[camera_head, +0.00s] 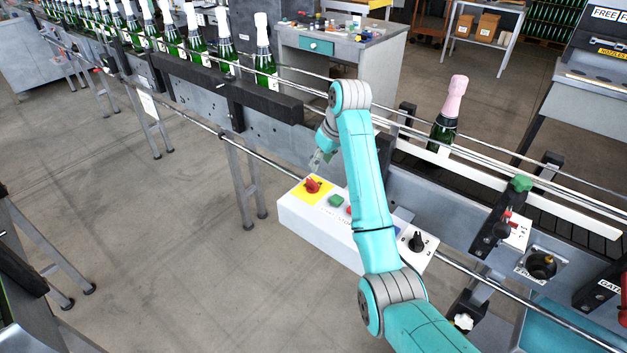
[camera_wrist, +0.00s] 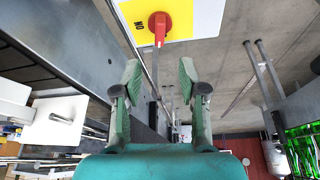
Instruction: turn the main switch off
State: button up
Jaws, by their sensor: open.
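The main switch (camera_head: 312,185) is a red rotary handle on a yellow plate at the left end of a white control box (camera_head: 322,235). In the wrist view the red handle (camera_wrist: 160,28) shows at the top centre, with "ON" printed beside it on the yellow plate. My gripper (camera_head: 318,160) is just above and behind the switch in the head view. In the wrist view its two fingers (camera_wrist: 160,80) are spread apart with nothing between them. The handle lies beyond the fingertips, apart from them. My arm hides part of the box's middle.
The box also carries a green button (camera_head: 336,201), a partly hidden red button (camera_head: 349,210) and a black knob (camera_head: 416,241). A conveyor rail (camera_head: 270,80) runs behind it with green bottles. A pink-topped bottle (camera_head: 448,115) stands right of my arm. Open floor lies in front.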

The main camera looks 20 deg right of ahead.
aim_at(313, 181)
jog(key=shift+m, duration=0.5)
jog(key=x, duration=1)
jog(key=shift+f, duration=0.25)
grip_shut()
